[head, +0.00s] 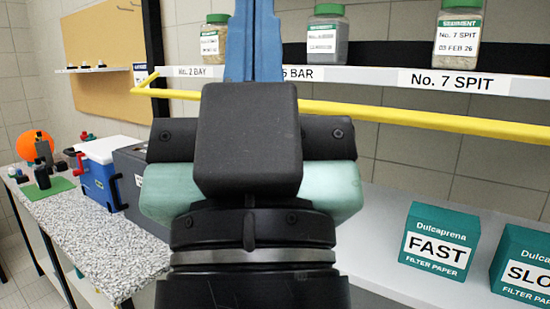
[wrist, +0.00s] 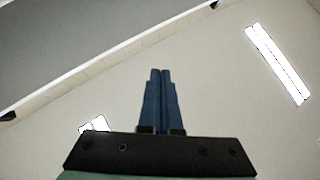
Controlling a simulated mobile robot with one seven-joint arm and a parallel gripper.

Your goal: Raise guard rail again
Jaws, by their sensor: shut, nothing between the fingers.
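The guard rail is a yellow bar (head: 420,119) running across the front of the shelf, just below its labelled edge. Its left end bends at a short yellow arm (head: 143,83) by the black shelf post. My gripper (head: 253,12) stands upright in front of the rail's middle and hides part of it. Its blue fingers are together and empty, rising past the shelf edge to the top of the head view. In the wrist view the fingers (wrist: 160,75) are also together, against the ceiling. The rail does not show there. Whether my gripper touches the rail cannot be told.
Lidded sediment jars (head: 323,38) stand on the white shelf (head: 370,77) behind the rail. Green filter paper boxes (head: 437,242) stand on the lower white surface at right. A speckled counter (head: 100,240) at left holds a blue and white cooler (head: 98,176) and several small items.

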